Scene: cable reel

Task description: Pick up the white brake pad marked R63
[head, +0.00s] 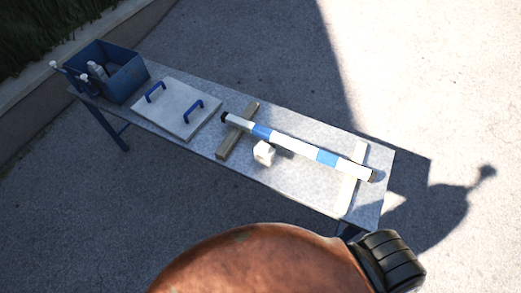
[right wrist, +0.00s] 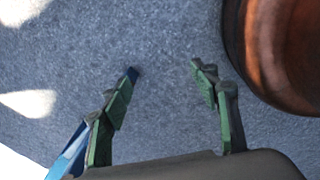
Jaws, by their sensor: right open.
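A small white block (head: 264,152), which looks like the brake pad, sits on the grey table (head: 300,178) in the head view, just in front of a white and blue pole. Any marking on it is too small to read. My right gripper (right wrist: 165,77) shows only in the right wrist view. Its two green fingers are spread apart with nothing between them, above grey ground. The white block is not in the right wrist view. My left gripper is in neither view.
The white and blue pole (head: 295,145) rests on two wooden strips (head: 229,144). Left of it lie a panel with blue handles (head: 180,118) and a blue bin (head: 125,77). A large rounded brown object (head: 260,265) stands in front; a brown surface (right wrist: 285,50) is close right of my right gripper.

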